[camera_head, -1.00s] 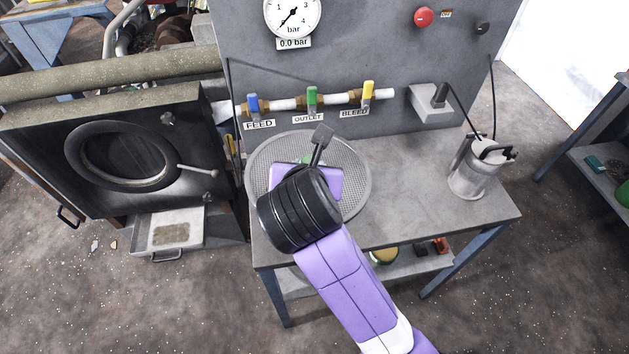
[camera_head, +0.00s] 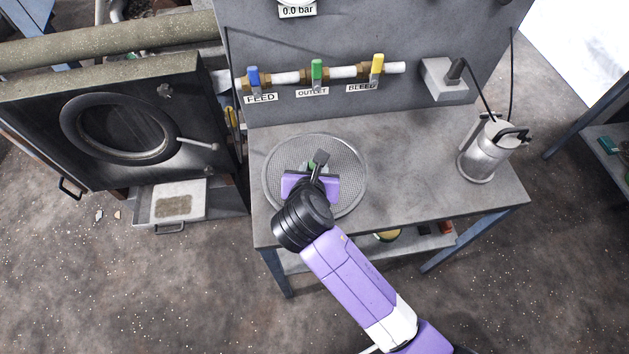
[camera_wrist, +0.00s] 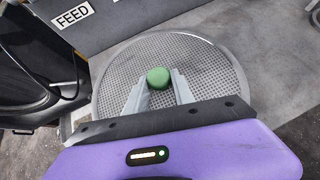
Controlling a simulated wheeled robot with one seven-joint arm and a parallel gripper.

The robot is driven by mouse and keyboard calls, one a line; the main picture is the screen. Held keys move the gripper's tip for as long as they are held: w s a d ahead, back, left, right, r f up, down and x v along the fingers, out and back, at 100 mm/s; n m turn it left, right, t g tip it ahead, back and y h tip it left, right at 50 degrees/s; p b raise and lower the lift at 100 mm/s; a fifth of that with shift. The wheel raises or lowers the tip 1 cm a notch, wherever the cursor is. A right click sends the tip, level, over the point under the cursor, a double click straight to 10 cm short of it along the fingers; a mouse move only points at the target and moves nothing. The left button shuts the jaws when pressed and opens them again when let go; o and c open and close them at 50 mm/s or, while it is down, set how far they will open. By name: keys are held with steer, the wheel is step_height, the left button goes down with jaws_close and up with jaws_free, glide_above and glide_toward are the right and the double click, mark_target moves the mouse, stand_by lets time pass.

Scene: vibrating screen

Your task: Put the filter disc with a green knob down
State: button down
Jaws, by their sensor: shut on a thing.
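The filter disc (camera_head: 347,170) is a round grey mesh plate with a metal rim. In the head view it is at the left part of the grey bench top, and it looks level. Whether it touches the bench I cannot tell. Its green knob (camera_wrist: 159,78) stands at the disc's middle in the wrist view. My gripper (camera_wrist: 157,90) is shut on the knob, with a grey finger on each side of it. In the head view my purple gripper body and black wrist hide part of the disc.
The bench top (camera_head: 415,170) is clear right of the disc, up to a metal canister (camera_head: 482,153). Behind stands a panel with blue, green and yellow valve handles (camera_head: 317,70). At the left is a dark housing with a round port (camera_head: 118,128). A grey box (camera_head: 445,80) sits at the back.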

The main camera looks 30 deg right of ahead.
steer(key=shift+f, duration=2.9)
steer(key=c, duration=1.1)
jaws_free()
steer(key=shift+f, duration=0.15)
steer(key=v, duration=1.2)
